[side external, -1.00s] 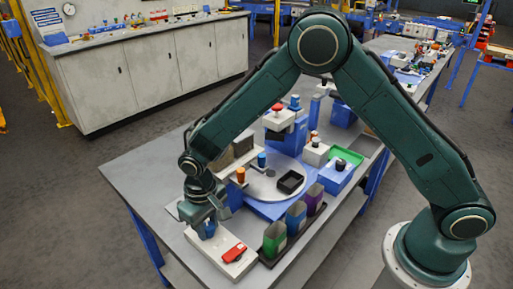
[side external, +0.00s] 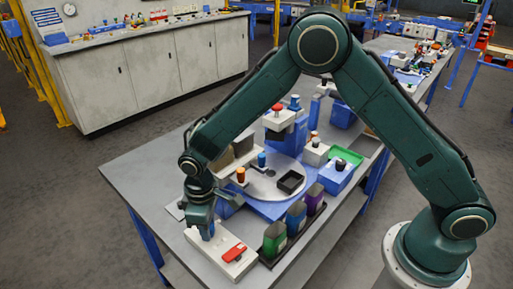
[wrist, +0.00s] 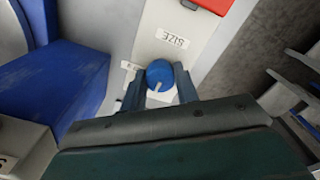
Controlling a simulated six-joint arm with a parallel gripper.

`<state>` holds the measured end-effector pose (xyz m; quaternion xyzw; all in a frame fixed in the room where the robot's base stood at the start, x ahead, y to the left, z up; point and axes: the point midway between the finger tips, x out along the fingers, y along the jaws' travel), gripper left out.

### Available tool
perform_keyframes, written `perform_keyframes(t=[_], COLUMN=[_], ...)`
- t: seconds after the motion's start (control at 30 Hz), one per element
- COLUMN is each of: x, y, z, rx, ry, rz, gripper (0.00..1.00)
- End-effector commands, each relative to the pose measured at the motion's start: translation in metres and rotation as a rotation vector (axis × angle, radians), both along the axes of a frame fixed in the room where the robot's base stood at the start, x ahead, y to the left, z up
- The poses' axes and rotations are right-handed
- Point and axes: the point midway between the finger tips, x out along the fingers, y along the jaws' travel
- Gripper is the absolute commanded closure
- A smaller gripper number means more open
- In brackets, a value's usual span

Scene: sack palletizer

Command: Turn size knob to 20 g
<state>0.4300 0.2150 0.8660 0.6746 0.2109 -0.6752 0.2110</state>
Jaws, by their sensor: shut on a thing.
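The size knob (wrist: 160,73) is blue with a pale pointer mark, seen in the wrist view below an upside-down SIZE label (wrist: 173,38). It sits on a white panel (wrist: 152,25), which also shows in the side view (side external: 222,254). My gripper (wrist: 160,86) has a finger on each side of the knob and is shut on it. In the side view my gripper (side external: 207,231) points down at the panel's far end, and the knob is mostly hidden by the fingers. A small label left of the knob is too small to read.
A red part (side external: 233,252) sits on the same panel near the knob. Green, blue and purple bins (side external: 296,216) stand to the right. A round turntable (side external: 268,187) with a black tray (side external: 290,181) lies behind. The table's left side is clear.

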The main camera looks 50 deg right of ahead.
Motion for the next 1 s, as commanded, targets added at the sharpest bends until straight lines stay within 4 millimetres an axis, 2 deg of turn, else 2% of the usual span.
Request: perform_keyframes(t=[0.17, 0.2, 0.3, 0.73, 1.0], x=[0.000, 0.000, 0.000, 0.000, 0.001], y=[0.000, 0.000, 0.000, 0.000, 0.000], z=[0.001, 0.001, 0.001, 0.004, 0.028], rx=[0.001, 0.001, 0.001, 0.001, 0.001], ry=[-0.002, -0.002, -0.002, -0.002, -0.004], rz=[0.002, 0.002, 0.001, 0.000, 0.000], gripper=[0.92, 0.66, 0.48, 0.48, 0.48])
